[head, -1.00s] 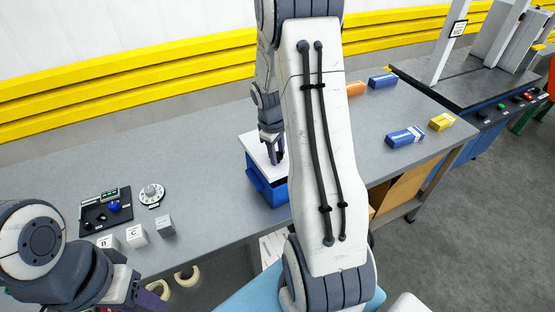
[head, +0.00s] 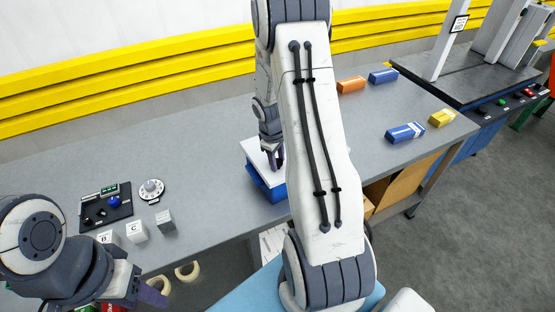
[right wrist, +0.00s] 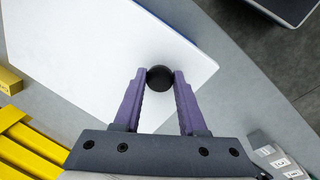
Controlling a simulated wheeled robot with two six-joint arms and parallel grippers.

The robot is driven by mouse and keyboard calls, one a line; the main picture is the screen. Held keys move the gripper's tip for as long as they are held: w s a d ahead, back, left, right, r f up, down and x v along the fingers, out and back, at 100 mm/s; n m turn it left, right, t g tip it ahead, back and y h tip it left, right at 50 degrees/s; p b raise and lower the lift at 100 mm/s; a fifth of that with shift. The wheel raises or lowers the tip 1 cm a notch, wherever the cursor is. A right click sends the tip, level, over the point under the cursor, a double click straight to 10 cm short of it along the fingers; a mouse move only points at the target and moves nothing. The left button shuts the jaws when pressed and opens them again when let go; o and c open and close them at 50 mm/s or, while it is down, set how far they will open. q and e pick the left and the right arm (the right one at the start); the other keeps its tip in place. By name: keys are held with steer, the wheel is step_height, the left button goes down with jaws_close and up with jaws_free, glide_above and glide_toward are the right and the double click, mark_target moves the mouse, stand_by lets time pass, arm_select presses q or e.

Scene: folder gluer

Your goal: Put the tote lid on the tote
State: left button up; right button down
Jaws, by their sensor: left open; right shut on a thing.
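The white tote lid (head: 254,154) lies over the blue tote (head: 267,190) on the bench in the head view. My right gripper (head: 274,157) is above the lid. In the right wrist view my right gripper (right wrist: 160,80) is shut on the lid's round black knob (right wrist: 160,78), and the white lid (right wrist: 85,50) fills the upper left. The lid hides the tote's opening, and I cannot tell whether it touches the rim all round. My left gripper (head: 150,292) is open and empty by the bench's front edge at lower left.
White lettered blocks (head: 137,231), a control panel (head: 106,207) and a dial (head: 152,190) stand at the left. Orange (head: 351,84), blue (head: 405,132) and yellow (head: 441,118) boxes lie at the right. The bench (head: 200,160) left of the tote is clear.

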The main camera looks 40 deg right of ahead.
steer(key=shift+c, duration=2.3)
jaws_free()
steer(key=shift+r+p, duration=0.5)
steer(key=shift+r, duration=0.1)
step_height(320, 180, up, 12)
steer(key=a+b, duration=0.1)
steer(key=a, duration=0.1)
steer(key=s+a+r+n+y, duration=0.1)
steer(key=s+a, duration=0.1)
steer(key=a, duration=0.7)
steer(key=s+a+r+n, duration=0.1)
steer(key=s+a+r, duration=0.1)
steer(key=a, duration=0.7)
steer(key=s+a+n+y, duration=0.1)
steer(key=s+a+y, duration=0.1)
steer(key=s+a, duration=1.2)
steer(key=s, duration=0.3)
steer(key=shift+s+r+n+g, duration=0.15)
steer(key=shift+r+n+g, duration=0.1)
steer(key=shift+n+g, duration=0.05)
